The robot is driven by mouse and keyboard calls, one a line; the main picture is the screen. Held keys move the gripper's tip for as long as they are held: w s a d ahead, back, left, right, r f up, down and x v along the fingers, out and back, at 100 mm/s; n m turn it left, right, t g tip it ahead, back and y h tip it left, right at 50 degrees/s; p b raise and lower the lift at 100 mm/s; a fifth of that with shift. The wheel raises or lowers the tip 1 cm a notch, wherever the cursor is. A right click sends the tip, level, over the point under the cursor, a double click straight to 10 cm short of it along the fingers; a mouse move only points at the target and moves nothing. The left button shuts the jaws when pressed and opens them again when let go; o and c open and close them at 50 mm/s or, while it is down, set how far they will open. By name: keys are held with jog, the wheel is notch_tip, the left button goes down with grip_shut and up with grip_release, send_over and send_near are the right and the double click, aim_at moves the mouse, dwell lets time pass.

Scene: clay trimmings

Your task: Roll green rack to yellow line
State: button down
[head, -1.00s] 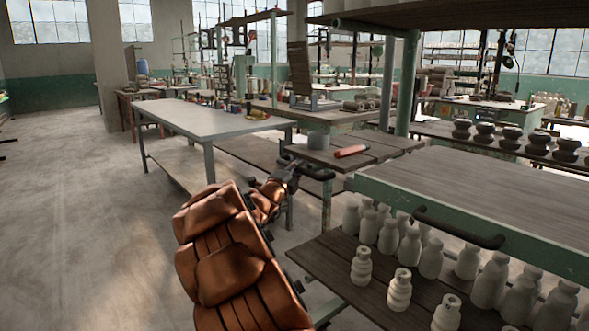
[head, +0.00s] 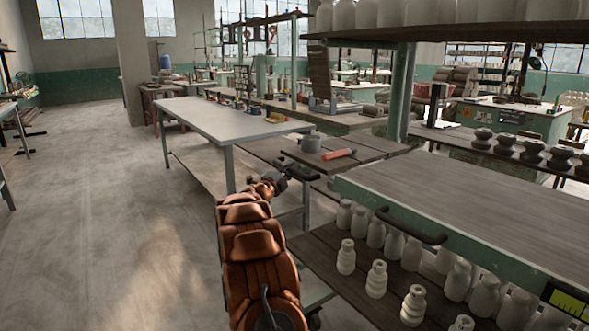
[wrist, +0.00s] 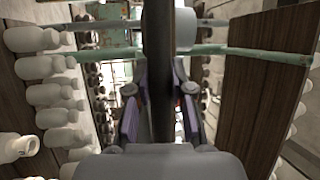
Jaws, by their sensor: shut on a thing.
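The green rack (head: 365,199) stands at the right, with a wooden middle shelf, white bottles below and more above. A black handle (head: 410,225) on its near side is free. My gripper (head: 282,178) is beyond the rack's left corner, by another black handle bar (head: 303,166). In the wrist view, my gripper (wrist: 160,105) is shut around a dark bar (wrist: 158,50), with wooden boards, white bottles and green poles beyond. I cannot tell which frame carries the held bar. No yellow line shows on the visible floor.
A grey table (head: 225,122) stands left of my gripper. A wooden surface (head: 375,146) behind it carries an orange-handled tool (head: 339,154) and a grey cylinder (head: 311,143). Concrete floor (head: 110,200) is open at the left. A black-and-yellow plate (head: 571,300) is at the lower right.

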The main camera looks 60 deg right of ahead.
jog(key=shift+w+d, duration=0.2)
jog(key=shift+w, duration=0.5)
jog(key=c, duration=1)
grip_release()
jog(key=shift+a, duration=0.1)
jog(key=a+f, duration=0.2)
jog(key=a, duration=0.9)
jog(key=shift+s+a, duration=0.3)
